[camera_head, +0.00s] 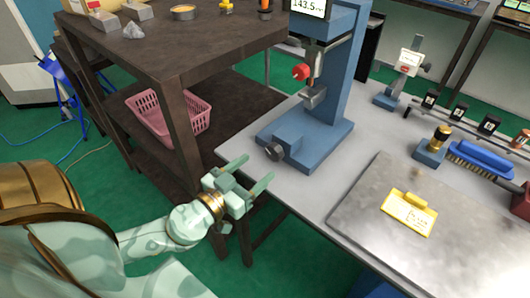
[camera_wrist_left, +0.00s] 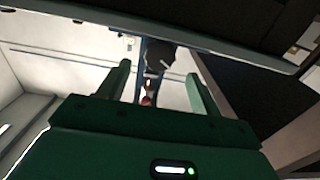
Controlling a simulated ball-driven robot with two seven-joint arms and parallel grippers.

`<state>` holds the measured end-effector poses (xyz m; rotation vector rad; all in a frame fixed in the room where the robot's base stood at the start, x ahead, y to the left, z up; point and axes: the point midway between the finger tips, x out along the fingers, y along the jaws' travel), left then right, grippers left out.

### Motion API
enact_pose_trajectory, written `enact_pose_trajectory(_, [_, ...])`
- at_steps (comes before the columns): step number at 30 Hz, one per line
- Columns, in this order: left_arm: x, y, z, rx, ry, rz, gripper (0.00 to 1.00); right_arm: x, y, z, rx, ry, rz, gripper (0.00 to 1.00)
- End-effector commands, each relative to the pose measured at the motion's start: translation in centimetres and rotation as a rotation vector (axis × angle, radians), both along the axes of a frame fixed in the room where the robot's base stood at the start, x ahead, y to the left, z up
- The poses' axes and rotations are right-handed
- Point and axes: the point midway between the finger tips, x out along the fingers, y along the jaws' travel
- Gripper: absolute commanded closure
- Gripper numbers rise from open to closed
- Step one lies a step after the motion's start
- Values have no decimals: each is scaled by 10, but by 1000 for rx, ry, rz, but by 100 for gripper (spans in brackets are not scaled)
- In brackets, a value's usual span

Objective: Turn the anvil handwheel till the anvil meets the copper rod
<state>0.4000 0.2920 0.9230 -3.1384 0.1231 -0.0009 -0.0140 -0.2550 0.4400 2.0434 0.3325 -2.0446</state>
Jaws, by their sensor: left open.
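A blue tester (camera_head: 340,75) with a digital display stands on the grey bench. It has a red ball knob (camera_head: 302,72) and a grey metal anvil-like piece (camera_head: 313,97) under its head. A dark round handwheel (camera_head: 275,151) sits at the front of its base. I cannot clearly make out the copper rod on the anvil. My left gripper (camera_head: 258,170) is open and empty, just in front of and below the handwheel, apart from it. In the left wrist view a dark round knob (camera_wrist_left: 160,53), likely the handwheel, shows beyond and between the fingers. My right gripper is not in view.
A dark shelf table (camera_head: 170,60) with a pink basket (camera_head: 168,115) stands left of the bench. The bench edge (camera_head: 290,200) lies close to my gripper. A metal plate (camera_head: 370,225) with a yellow tag (camera_head: 408,213), a blue brush (camera_head: 481,158) and small fixtures occupy the right side.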

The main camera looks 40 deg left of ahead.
Motion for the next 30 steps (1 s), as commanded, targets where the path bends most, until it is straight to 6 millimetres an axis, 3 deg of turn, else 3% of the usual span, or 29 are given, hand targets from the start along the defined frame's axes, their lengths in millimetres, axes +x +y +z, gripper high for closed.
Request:
enact_pose_trajectory(3, [24,-2,4,1,-5,1,36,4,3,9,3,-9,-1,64])
enact_pose_trajectory(9, [48,-4,1,0,-1,0,36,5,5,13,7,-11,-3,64])
enact_pose_trajectory(20, [54,-4,-1,-1,2,0,36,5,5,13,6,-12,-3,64])
enact_pose_trajectory(25, [53,-4,-1,-1,1,1,80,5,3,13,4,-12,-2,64])
enact_pose_trajectory(30, [53,-4,-1,1,1,1,80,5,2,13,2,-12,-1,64])
